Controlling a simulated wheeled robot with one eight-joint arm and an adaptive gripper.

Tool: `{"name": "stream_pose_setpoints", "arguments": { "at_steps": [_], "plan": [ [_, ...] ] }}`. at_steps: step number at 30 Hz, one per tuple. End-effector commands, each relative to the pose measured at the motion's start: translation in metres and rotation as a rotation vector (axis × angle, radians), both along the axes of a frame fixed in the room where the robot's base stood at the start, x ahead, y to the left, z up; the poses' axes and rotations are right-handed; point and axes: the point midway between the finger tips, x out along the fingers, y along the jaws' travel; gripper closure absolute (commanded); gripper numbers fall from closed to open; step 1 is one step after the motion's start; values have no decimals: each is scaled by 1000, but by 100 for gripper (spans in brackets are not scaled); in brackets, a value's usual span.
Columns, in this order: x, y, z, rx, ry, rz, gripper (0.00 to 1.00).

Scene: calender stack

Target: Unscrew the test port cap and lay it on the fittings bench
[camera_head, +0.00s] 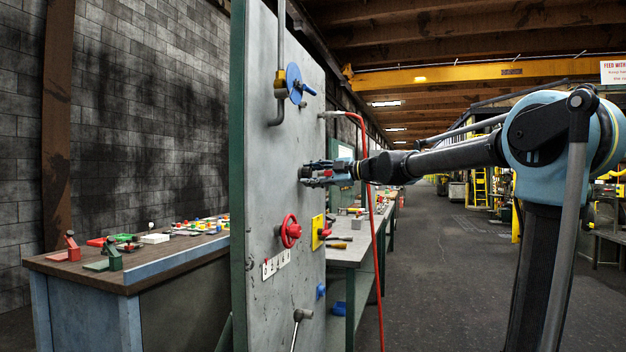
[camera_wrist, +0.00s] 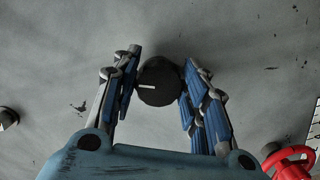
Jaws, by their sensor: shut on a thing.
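The test port cap (camera_wrist: 160,82) is a dark round cap with a pale line on its face, set against the grey panel in the wrist view. My gripper (camera_wrist: 158,85) has its two blue fingers on either side of the cap, shut on it.
A red handwheel (camera_head: 290,231) and a yellow plate (camera_head: 318,231) with a red knob sit below my gripper. A blue disc valve (camera_head: 294,83) is above. A red hose (camera_head: 367,200) hangs close to my arm. A wooden-topped bench (camera_head: 130,262) with coloured parts stands left.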

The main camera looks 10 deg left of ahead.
Motion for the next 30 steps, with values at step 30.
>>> {"name": "stream_pose_setpoints", "arguments": {
  "at_steps": [30],
  "plan": [
    [1,0,3,-15,-244,-2,53]
  ]
}}
